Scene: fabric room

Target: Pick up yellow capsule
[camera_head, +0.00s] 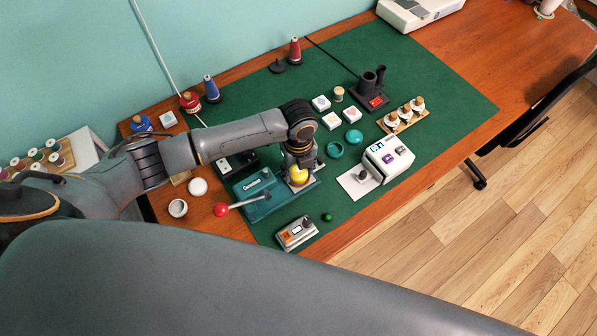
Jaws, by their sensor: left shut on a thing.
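The yellow capsule (298,175) is a small round yellow thing near the middle of the green mat. My left gripper (298,172) comes in from the left and points down over it, shut on it. The capsule sits by the right end of the teal machine (258,193), low over a pale plate there. Whether it touches the plate cannot be told. The fingertips are partly hidden by the arm and the capsule. My right gripper is not in view.
The teal machine has a red-knobbed lever (221,209). A white device (387,158) stands right, an orange-screened device (296,233) and a small green ball (327,217) in front. Spools, small white boxes and a black holder (371,90) stand behind. The mat's far right (440,85) is clear.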

